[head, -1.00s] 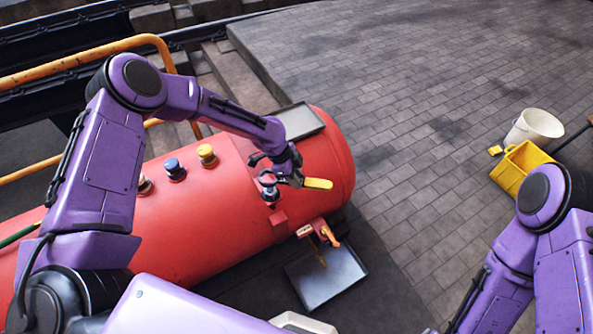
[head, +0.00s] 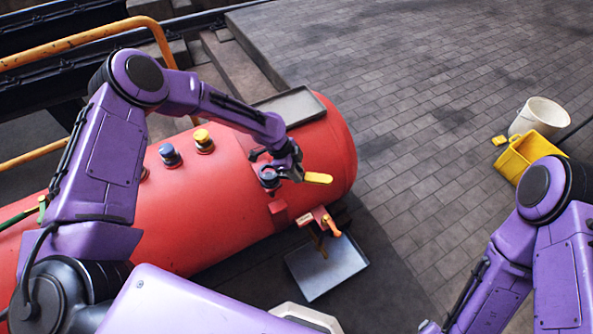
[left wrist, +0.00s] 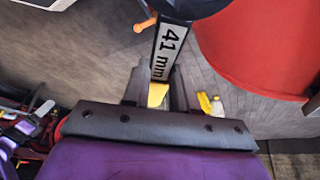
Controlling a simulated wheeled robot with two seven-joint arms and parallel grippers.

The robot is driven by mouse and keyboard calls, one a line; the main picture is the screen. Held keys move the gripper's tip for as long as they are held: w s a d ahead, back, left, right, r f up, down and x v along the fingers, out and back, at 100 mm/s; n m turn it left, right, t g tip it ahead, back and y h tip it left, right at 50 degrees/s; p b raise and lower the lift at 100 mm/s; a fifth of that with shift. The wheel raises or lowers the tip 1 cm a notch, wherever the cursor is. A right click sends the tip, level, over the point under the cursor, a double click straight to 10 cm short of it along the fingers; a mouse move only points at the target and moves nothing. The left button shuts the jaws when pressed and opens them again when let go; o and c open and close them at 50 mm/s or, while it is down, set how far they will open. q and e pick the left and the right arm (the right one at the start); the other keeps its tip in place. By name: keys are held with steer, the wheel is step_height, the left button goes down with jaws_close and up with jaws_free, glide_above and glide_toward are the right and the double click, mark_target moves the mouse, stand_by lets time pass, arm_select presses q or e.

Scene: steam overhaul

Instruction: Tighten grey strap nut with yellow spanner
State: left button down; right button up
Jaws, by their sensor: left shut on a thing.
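My left gripper (head: 290,170) is shut on the yellow spanner, whose yellow handle end (head: 318,178) sticks out to the right of the jaws. In the left wrist view the spanner's shank (left wrist: 168,52), marked "41 mm", runs up from between the fingers to a dark head (left wrist: 185,8), partly cut off by the frame. In the head view the spanner's head (head: 268,177) is over the near side of the red boiler. The grey strap nut is not clear to see there; I cannot tell whether the spanner's head is around it. My right gripper is out of view.
The red boiler (head: 225,205) carries a yellow-topped fitting (head: 203,140), a blue-topped fitting (head: 170,155) and a grey tray (head: 290,106). An orange-handled bracket (head: 327,221) is above a floor tray (head: 328,272). A yellow crate (head: 530,152) and white bucket (head: 541,115) stand right. Paving between is clear.

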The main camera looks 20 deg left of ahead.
arm_select(q)
steer(key=shift+f+b, duration=0.4)
steer(key=shift+f, duration=0.05)
stand_by(0.4)
steer(key=shift+f+b, duration=0.85)
steer(key=shift+f, duration=0.1)
steer(key=shift+s+f+m+b, duration=0.1)
steer(key=shift+s+m+b, duration=0.2)
steer(key=shift+m+b, duration=0.1)
steer(key=shift+s+m+g, duration=0.25)
steer(key=shift+m+g, duration=0.05)
